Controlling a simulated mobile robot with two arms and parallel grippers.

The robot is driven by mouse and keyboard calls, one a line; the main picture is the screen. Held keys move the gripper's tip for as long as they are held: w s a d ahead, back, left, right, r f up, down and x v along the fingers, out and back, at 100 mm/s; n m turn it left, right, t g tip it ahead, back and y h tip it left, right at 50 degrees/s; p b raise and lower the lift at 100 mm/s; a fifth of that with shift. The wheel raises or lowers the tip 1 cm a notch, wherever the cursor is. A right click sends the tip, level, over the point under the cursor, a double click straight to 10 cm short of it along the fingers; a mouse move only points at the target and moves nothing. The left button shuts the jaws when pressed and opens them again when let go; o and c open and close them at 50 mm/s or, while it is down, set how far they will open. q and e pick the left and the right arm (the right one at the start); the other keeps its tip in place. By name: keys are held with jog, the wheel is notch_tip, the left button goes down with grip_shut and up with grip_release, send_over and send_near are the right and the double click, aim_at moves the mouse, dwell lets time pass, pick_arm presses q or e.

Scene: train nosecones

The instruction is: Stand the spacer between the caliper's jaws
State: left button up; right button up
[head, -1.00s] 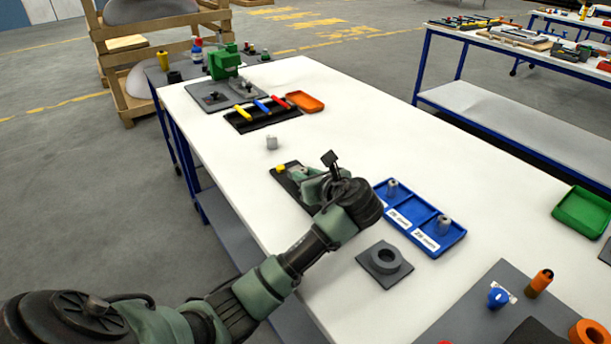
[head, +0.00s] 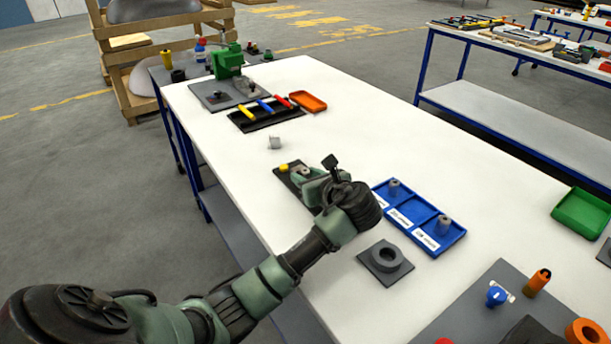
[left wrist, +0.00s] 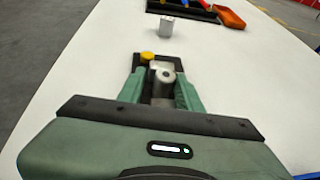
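The caliper (head: 284,167) is a dark flat plate with a yellow knob and pale metal parts, lying near the left table edge; my left gripper partly hides it. My left gripper (head: 312,184) is low over it. In the left wrist view its two green fingers (left wrist: 161,88) lie close on both sides of a grey cylinder with a hole in its top, the spacer (left wrist: 165,77). They look shut on it. The spacer is upright at the caliper's metal part, just below the yellow knob (left wrist: 147,57). Whether it stands fully between the jaws is hidden. My right gripper is out of view.
A blue tray (head: 406,224) with labels holds two grey spacers, its middle compartment empty. A grey ring block (head: 386,257) is in front. A small silver piece (head: 275,142) stands beyond the caliper. A black tool tray (head: 240,122) and orange dish (head: 308,101) lie farther back.

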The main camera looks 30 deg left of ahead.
pick_arm(q)
jog(key=shift+s+d+f, duration=0.1)
jog(key=shift+d+f, duration=0.15)
jog(key=shift+f, duration=0.45)
jog(key=shift+r+b, duration=0.25)
jog(key=shift+b, duration=0.25)
jog(key=v, duration=0.4)
jog(key=r+v, duration=0.1)
jog(key=v, duration=0.3)
jog(key=p+v, duration=0.1)
jog(key=v, duration=0.3)
jog(key=shift+w+r, duration=0.2)
jog(key=shift+w, duration=0.15)
